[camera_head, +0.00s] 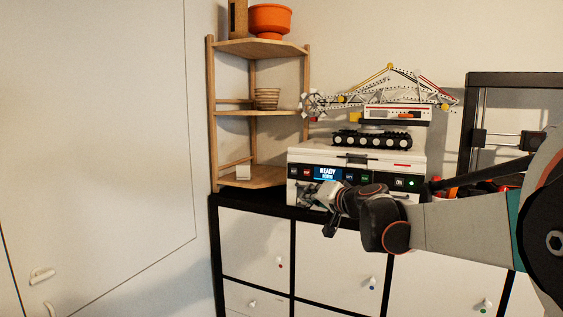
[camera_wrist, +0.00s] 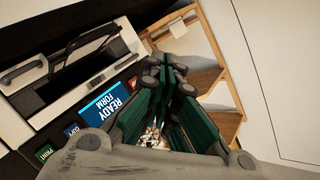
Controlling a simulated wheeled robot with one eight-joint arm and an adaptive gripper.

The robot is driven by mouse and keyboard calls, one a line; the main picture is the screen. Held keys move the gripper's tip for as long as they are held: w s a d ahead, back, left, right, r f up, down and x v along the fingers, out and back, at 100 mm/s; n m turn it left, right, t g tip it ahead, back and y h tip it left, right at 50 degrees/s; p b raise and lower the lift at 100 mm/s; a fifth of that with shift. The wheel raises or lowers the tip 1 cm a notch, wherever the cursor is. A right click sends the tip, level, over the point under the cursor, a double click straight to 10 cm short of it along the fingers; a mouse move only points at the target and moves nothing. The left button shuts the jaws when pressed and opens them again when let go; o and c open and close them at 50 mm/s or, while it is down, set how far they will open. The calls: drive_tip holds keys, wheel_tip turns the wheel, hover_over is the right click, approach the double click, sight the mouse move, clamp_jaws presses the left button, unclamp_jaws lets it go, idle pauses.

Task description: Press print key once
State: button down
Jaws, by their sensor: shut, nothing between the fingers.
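The white printer (camera_head: 350,155) stands on the cabinet, with a dark front panel and a lit blue display (camera_head: 327,174) reading READY FORM. The green print key (camera_wrist: 44,152) shows at the lower left of the wrist view, beside the blue copy key (camera_wrist: 72,130). In the head view the green key (camera_head: 365,178) is right of the display. My gripper (camera_head: 308,191) is shut and empty, in front of the printer's left part, below the display. In the wrist view its fingertips (camera_wrist: 168,64) are beyond the red key (camera_wrist: 132,83), well away from the print key. I cannot tell whether they touch the printer.
A wooden corner shelf (camera_head: 258,113) with an orange pot (camera_head: 269,20) and a stack of bowls (camera_head: 266,98) stands left of the printer. A crane model (camera_head: 390,113) sits on top of the printer. A black frame (camera_head: 470,120) stands at right. The cabinet (camera_head: 255,240) is below.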

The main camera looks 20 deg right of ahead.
drive_tip(key=s+d+h+p, duration=0.1)
drive_tip(key=s+d+h, duration=0.1)
drive_tip(key=s+d, duration=0.6)
drive_tip(key=d+r, duration=0.1)
drive_tip(key=d, duration=0.2)
drive_tip(key=shift+t+p, duration=0.3)
drive_tip(key=shift+d, duration=0.1)
drive_tip(key=shift+w+d, duration=0.1)
